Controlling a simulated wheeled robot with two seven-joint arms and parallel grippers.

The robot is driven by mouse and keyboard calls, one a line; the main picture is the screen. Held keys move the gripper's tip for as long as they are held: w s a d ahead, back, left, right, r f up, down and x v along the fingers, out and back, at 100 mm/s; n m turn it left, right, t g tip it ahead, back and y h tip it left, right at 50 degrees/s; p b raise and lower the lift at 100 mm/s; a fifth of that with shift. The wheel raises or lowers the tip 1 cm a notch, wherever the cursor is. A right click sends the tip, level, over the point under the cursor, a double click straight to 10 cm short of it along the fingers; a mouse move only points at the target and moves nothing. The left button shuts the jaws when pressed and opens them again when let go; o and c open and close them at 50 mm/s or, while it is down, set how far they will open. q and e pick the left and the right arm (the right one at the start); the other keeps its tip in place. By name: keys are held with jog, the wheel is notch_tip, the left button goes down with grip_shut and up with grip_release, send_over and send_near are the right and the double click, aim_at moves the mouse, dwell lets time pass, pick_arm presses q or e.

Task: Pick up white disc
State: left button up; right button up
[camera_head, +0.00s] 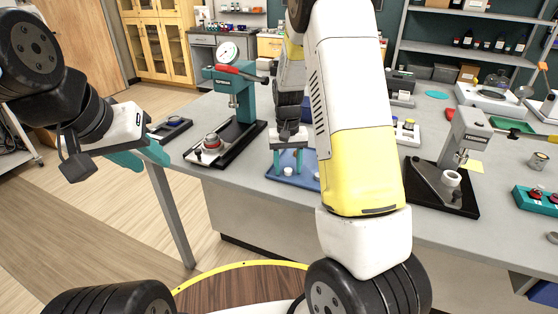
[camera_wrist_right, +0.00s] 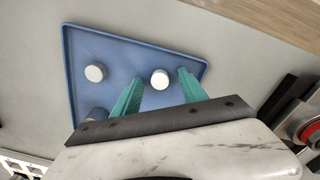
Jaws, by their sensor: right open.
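A white disc (camera_wrist_right: 160,79) lies on the blue tray (camera_wrist_right: 120,45) in the right wrist view. It shows between the two teal fingers of my right gripper (camera_wrist_right: 160,75), with a gap on each side. In the head view the right gripper (camera_head: 287,168) points down over the blue tray (camera_head: 279,182), open and empty, with the white disc (camera_head: 288,171) by its fingertips.
A teal press with a dial gauge (camera_head: 229,85) stands on a black base left of the tray. A grey press (camera_head: 460,140) stands to the right. My right arm hides part of the table between. Bare grey table (camera_head: 240,190) lies in front of the tray.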

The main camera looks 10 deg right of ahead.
grip_shut()
jog(key=shift+r, duration=0.2)
